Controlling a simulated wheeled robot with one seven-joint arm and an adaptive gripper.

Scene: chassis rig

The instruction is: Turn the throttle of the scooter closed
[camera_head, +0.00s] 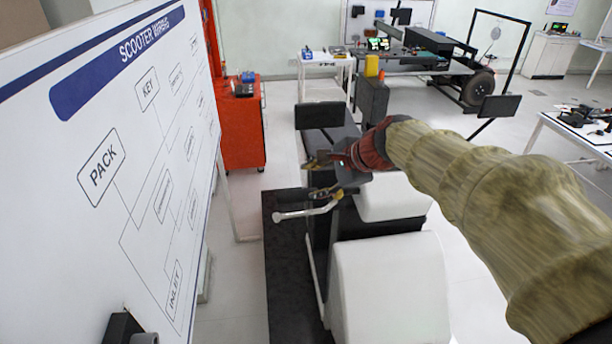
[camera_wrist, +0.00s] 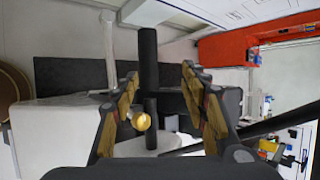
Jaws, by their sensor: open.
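The scooter's throttle grip (camera_head: 291,196) is a dark cylinder at the left end of the handlebar in the head view. A silver lever (camera_head: 305,212) with a rounded end runs beside it. My gripper (camera_head: 318,177) is open close to the grip, its gold-padded fingers pointing left. In the wrist view the dark grip (camera_wrist: 148,50) stands upright between the open fingers of my gripper (camera_wrist: 160,78), nearer the left finger. I cannot tell whether either finger touches it. A round brass part (camera_wrist: 140,121) shows beside the left finger. The inner end of the grip is partly hidden.
A large wiring board (camera_head: 90,160) stands at the left. A red cabinet (camera_head: 243,130) is behind.

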